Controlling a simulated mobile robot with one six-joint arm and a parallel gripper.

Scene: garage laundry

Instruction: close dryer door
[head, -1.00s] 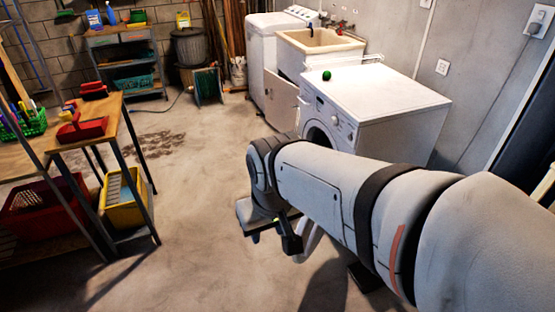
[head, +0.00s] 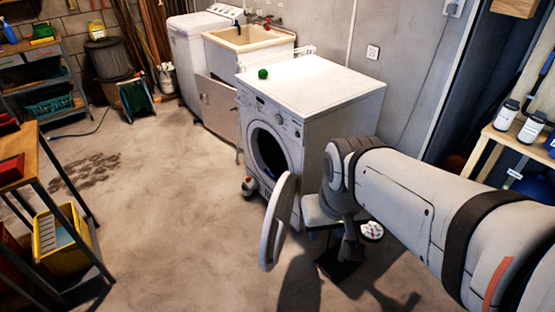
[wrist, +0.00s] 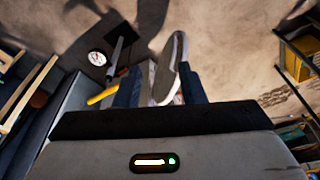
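The white dryer (head: 315,105) stands by the back wall with its round opening (head: 268,152) facing front left. Its round door (head: 277,222) is swung wide open and juts out towards me. My gripper (head: 346,235) is low in front of the dryer, to the right of the door in the head view; its fingertips are hard to see there. In the wrist view my gripper (wrist: 160,90) has its two blue fingers apart. The door (wrist: 170,65) shows edge-on between them, nearer the right finger. I cannot tell whether it touches a finger.
A green ball (head: 263,73) lies on the dryer. A sink (head: 250,38) stands behind it. A workbench (head: 22,160) with a yellow crate (head: 60,255) stands left. The floor between is clear.

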